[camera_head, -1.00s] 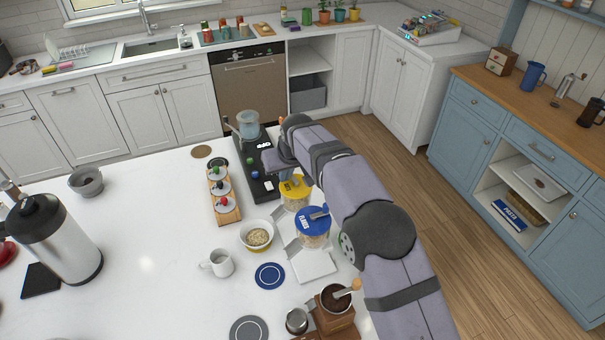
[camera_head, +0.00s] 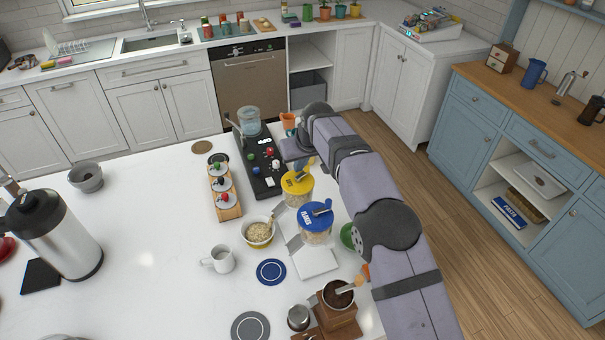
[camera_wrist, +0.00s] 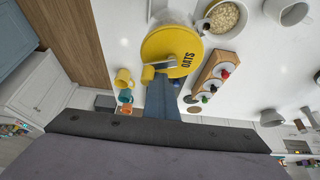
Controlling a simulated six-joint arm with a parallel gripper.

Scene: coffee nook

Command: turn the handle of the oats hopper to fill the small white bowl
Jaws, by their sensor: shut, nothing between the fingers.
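The oats hopper, with its yellow lid marked OATS, stands on the counter in the head view (camera_head: 297,184) and the wrist view (camera_wrist: 178,50).
A blue-lidded flakes hopper (camera_head: 316,215) stands right beside the oats hopper. A black machine (camera_head: 262,175) and a wooden rack (camera_head: 224,192) are behind and left. A white mug (camera_head: 220,260), a blue coaster (camera_head: 271,272) and a coffee grinder (camera_head: 338,310) are in front. The counter's left middle is clear.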

